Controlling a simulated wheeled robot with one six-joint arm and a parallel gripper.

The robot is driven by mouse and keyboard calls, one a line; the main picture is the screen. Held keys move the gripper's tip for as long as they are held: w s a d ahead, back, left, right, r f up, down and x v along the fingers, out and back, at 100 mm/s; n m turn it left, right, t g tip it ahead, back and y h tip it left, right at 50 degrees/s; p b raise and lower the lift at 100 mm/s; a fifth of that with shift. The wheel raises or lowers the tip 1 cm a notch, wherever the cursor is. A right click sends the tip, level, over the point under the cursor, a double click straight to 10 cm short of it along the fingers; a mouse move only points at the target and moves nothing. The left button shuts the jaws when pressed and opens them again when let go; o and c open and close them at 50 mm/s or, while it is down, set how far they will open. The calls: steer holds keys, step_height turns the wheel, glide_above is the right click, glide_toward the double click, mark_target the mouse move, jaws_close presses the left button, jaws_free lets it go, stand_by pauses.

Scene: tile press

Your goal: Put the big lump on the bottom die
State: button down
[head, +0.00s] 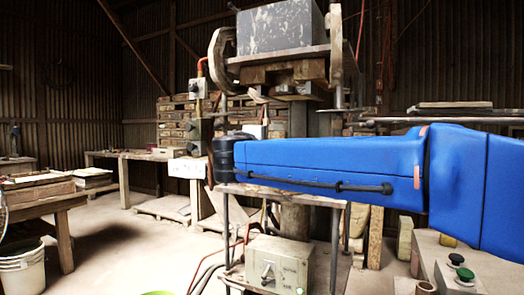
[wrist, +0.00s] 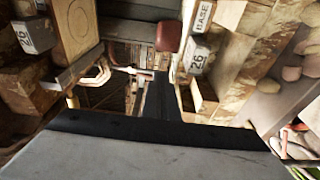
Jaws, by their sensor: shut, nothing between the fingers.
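In the wrist view a dark, narrow, tapering shape at the centre appears to be my gripper (wrist: 161,82), shut with nothing in it. In the head view my blue arm reaches left across the press, and the gripper itself cannot be made out. Several rounded, pale brown lumps (wrist: 291,73) lie at the right of the wrist view, apart from the gripper; I cannot tell which is the big one. A wooden block with a round outline (wrist: 75,28) is at upper left. I cannot tell for sure which piece is the bottom die.
The press's heavy grey block (head: 280,28) stands high behind my arm. A grey control box (head: 277,265) sits below. A wooden table (head: 45,198) and white bucket (head: 22,268) are at left. Labels reading 26 (wrist: 33,36) and BASE (wrist: 203,15) mark pieces. Floor at left centre is clear.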

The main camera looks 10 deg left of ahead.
steer(key=shift+w+d+r, duration=0.1)
steer(key=shift+w+d, duration=0.35)
steer(key=shift+d, duration=0.35)
steer(key=shift+w+d, duration=0.45)
steer(key=shift+d, duration=0.3)
steer(key=shift+w+d, duration=0.45)
steer(key=shift+d, duration=0.25)
steer(key=shift+a, duration=0.15)
